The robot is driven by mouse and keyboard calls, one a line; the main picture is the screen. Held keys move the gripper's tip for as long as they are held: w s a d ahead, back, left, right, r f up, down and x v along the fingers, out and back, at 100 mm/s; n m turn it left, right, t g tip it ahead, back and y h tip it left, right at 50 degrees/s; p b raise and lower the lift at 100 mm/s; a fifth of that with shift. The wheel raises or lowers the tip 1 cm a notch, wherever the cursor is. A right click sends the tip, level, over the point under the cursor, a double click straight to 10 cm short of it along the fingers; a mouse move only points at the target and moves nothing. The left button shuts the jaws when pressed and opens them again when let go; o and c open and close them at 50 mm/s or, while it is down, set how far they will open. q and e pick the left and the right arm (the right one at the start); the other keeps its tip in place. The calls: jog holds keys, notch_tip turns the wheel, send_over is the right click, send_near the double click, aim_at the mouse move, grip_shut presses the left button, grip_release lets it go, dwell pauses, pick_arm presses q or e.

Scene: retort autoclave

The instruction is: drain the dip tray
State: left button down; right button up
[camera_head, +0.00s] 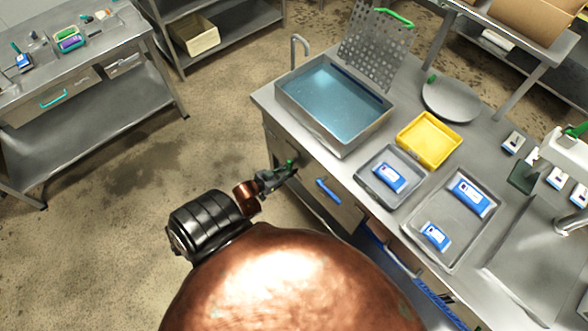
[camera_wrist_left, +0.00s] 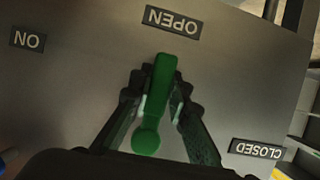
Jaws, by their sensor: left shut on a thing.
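The dip tray (camera_head: 335,102) is a deep grey metal basin holding blue liquid, at the back left of the steel counter. My left gripper (camera_head: 287,169) is at the counter's front face below it. In the left wrist view this gripper (camera_wrist_left: 158,88) is shut on a green valve handle (camera_wrist_left: 163,75), with a finger on each side. The handle's far end points toward the OPEN label (camera_wrist_left: 172,22). A CLOSED label (camera_wrist_left: 255,148) is at lower right, away from the handle. My right gripper is not in view.
A perforated plate (camera_head: 375,45) with a green handle stands behind the dip tray. A yellow tray (camera_head: 429,140), a small grey tray (camera_head: 362,182) with a blue-white pack and a round lid (camera_head: 451,100) are on the counter. A blue-handled drawer (camera_head: 328,192) is nearby. Open floor lies left.

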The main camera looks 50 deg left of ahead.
pick_arm(q)
jog(key=shift+w+r, duration=0.1)
jog(key=shift+w, duration=0.05)
jog(key=c, duration=2.1)
grip_release()
jog(key=shift+d, duration=0.1)
jog(key=o, duration=0.3)
jog(key=v, duration=1.2)
